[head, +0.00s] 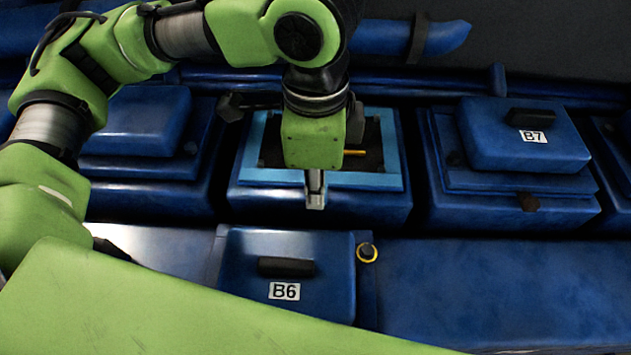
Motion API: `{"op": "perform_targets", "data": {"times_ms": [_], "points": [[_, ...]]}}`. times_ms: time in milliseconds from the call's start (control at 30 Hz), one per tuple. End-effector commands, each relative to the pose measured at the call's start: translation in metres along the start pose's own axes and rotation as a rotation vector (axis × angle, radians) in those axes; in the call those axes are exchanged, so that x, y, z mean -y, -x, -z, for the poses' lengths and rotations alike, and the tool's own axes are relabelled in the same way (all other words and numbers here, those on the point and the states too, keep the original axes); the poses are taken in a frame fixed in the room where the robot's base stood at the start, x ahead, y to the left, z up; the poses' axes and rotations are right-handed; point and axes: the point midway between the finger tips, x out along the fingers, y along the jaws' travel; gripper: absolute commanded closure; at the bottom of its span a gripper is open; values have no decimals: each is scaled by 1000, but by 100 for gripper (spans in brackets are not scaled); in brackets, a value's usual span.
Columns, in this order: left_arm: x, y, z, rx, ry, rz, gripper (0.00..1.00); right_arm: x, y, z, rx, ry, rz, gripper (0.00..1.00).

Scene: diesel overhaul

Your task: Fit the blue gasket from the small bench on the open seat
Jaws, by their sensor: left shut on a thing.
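The blue gasket (393,150) is a light blue rectangular frame. It lies flat over, or just above, the open seat (375,205), a dark blue housing between two covered ones; I cannot tell whether it touches fully. My left gripper (316,188) points down over it and is shut on the front side of the gasket. The gripper body hides the middle of the opening and part of the frame. A dark interior with a small orange part (355,152) shows inside. My right gripper is out of view.
A cover marked B6 (335,265) lies in front of the open seat, beside a yellow-ringed knob (367,252). A cover marked B7 (485,145) sits on the right housing. Another cover (135,120) is at left. Blue pipes run behind. The front right surface (480,290) is clear.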

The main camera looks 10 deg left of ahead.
Motion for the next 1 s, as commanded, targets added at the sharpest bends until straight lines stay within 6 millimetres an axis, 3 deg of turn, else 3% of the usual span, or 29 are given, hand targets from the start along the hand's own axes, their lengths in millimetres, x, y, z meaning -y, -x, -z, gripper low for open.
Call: {"op": "perform_targets", "data": {"times_ms": [333,367,400,433,767,1000], "points": [[0,-1,0,1,0,-2,100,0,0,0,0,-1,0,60],[0,-1,0,1,0,-2,80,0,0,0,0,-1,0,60],[0,-1,0,1,0,-2,70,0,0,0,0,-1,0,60],[0,-1,0,1,0,-2,69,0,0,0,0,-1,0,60],[0,1,0,0,0,-1,69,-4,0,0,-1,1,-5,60],[1,32,1,-2,0,3,69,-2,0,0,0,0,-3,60]]}}
